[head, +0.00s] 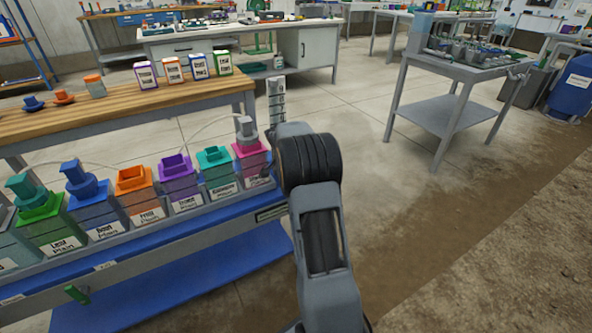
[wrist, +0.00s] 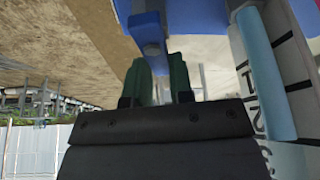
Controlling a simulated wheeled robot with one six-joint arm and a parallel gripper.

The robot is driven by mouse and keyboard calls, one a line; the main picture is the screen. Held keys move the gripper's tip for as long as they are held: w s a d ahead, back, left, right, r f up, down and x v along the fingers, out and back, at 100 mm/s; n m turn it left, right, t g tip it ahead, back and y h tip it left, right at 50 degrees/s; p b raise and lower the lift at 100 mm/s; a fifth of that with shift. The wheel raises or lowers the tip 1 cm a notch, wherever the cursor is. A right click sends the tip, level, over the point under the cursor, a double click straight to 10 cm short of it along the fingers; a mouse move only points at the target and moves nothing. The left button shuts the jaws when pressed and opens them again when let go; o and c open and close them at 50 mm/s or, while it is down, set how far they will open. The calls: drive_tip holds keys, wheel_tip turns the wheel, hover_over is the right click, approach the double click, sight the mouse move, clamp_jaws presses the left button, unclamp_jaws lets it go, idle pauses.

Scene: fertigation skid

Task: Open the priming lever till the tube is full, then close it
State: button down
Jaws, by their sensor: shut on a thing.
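In the wrist view my gripper (wrist: 161,75) has two dark green fingers closed on a blue lever (wrist: 150,32), which enters between the fingertips from the top. The lever's far part joins a blue body at the top edge. A pale blue tube (wrist: 265,75) stands to the right of the fingers, against a white panel with black scale marks (wrist: 292,60). Only part of the tube shows, so I cannot tell its full level. In the head view the scale panel (head: 276,97) rises behind my arm. My arm hides the gripper and lever there.
A row of coloured-lid containers, such as the purple one (head: 178,167), stands on the skid at left, with a pink one (head: 251,160) close to my arm. A wooden bench (head: 120,108) is behind them. A grey table (head: 450,75) stands at right. The floor between is clear.

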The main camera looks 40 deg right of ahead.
drive_tip(key=shift+s+m, duration=0.1)
drive_tip(key=shift+m, duration=0.3)
drive_tip(key=c, duration=1)
unclamp_jaws()
drive_tip(key=p+v, duration=0.4)
drive_tip(key=v, duration=0.9)
drive_tip(key=shift+r+p, duration=0.4)
drive_tip(key=shift+a, duration=0.1)
